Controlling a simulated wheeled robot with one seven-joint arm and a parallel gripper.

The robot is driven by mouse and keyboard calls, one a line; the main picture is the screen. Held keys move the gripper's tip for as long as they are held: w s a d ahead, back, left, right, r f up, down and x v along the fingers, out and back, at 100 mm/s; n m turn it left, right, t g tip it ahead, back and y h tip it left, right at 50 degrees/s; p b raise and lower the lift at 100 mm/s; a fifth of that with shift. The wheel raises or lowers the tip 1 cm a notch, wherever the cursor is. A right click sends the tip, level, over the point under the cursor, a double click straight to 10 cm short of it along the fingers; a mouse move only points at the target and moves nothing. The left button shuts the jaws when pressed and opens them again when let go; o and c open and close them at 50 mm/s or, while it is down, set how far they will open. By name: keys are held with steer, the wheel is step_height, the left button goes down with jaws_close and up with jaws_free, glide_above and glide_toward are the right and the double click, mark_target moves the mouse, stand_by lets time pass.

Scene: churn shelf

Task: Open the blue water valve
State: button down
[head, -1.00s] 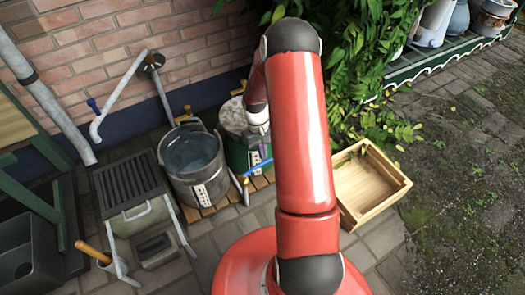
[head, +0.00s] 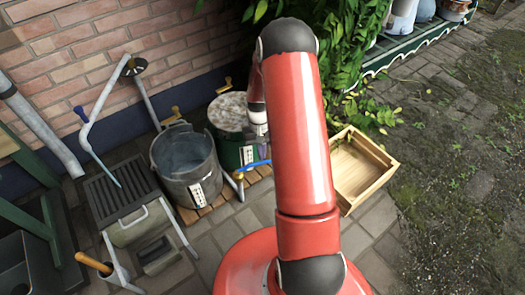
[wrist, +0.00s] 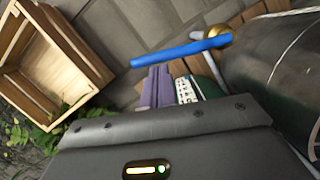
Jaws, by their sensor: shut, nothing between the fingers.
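My gripper (wrist: 155,72) has purple fingers, shut together and empty. They point toward the lever, just below it in the picture; I cannot tell whether they touch it. A spout (head: 84,135) with a blue knob is on the left, and a thin pale-blue stream (head: 105,168) falls from it to the grate. My arm hides part of the head view.
A grey bucket (head: 170,186) of water and a green drum (head: 226,150) stand on wooden slats by the brick wall. A black grate (head: 122,192) is at left. A wooden crate (head: 352,180) stands right of my arm. Paving at the right is clear.

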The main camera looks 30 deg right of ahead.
steer(key=s+m, duration=0.2)
steer(key=m, duration=0.1)
steer(key=shift+s+a+y, duration=0.1)
steer(key=shift+s+y, duration=0.15)
steer(key=shift+y, duration=0.05)
steer(key=s+a+m+t+y+b, duration=0.1)
steer(key=s+a+m, duration=0.4)
steer(key=m, duration=0.6)
steer(key=shift+s+a+t, duration=0.35)
steer(key=shift+s+t, duration=0.25)
steer(key=shift+s, duration=0.3)
step_height(320, 180, up, 10)
steer(key=d+p, duration=0.2)
steer(key=p, duration=0.6)
steer(key=shift+w+d, duration=0.15)
steer(key=shift+w, duration=0.05)
steer(key=shift+f, duration=0.15)
